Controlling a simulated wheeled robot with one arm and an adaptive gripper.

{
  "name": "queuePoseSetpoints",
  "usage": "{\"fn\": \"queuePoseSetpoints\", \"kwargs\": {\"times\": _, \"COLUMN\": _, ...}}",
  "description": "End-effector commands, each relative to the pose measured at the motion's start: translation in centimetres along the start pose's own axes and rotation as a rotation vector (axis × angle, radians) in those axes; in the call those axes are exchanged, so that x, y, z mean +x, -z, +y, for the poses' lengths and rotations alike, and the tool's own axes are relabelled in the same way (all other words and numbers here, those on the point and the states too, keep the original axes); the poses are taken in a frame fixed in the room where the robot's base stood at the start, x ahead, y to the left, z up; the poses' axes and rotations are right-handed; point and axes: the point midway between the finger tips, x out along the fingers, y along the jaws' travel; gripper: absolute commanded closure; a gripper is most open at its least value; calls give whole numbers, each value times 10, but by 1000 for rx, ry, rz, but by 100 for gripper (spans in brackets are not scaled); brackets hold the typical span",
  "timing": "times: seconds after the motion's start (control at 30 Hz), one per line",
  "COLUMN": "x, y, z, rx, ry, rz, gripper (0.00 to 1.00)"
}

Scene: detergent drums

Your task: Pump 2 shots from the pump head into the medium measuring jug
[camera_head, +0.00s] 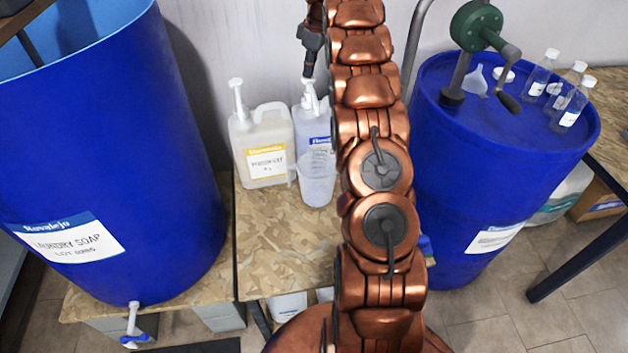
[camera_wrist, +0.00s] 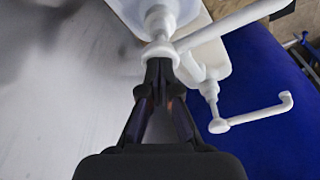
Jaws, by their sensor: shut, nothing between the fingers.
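My gripper (camera_head: 308,76) is shut and empty, pointing down just above the white pump head (camera_head: 310,96) of the blue-labelled bottle (camera_head: 314,130). In the wrist view the shut fingertips (camera_wrist: 160,72) overlap the pump head (camera_wrist: 159,52); I cannot tell whether they touch it. A translucent measuring jug (camera_head: 317,180) stands in front of the blue-labelled bottle, partly covering it. Its size mark is not readable, and I cannot see liquid clearly in it. My arm hides the area to its right.
A yellow-labelled jug (camera_head: 263,145) with its own white pump (camera_head: 237,92) stands to the left; that pump also shows in the wrist view (camera_wrist: 218,124). Large blue drums stand left (camera_head: 110,150) and right (camera_head: 490,160). The bench front (camera_head: 280,235) is bare. A wall is behind.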

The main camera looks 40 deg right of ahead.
Motion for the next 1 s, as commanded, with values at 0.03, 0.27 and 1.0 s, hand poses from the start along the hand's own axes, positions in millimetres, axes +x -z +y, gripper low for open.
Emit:
{"fn": "queuePoseSetpoints", "kwargs": {"times": 0.03, "x": -5, "y": 1, "z": 0, "rx": 0, "ry": -1, "rz": 0, "gripper": 100}}
{"fn": "queuePoseSetpoints", "kwargs": {"times": 0.27, "x": -22, "y": 4, "z": 0, "rx": 0, "ry": 2, "rz": -2, "gripper": 100}}
{"fn": "queuePoseSetpoints", "kwargs": {"times": 1.0, "x": -38, "y": 8, "z": 0, "rx": 0, "ry": 1, "rz": -1, "gripper": 100}}
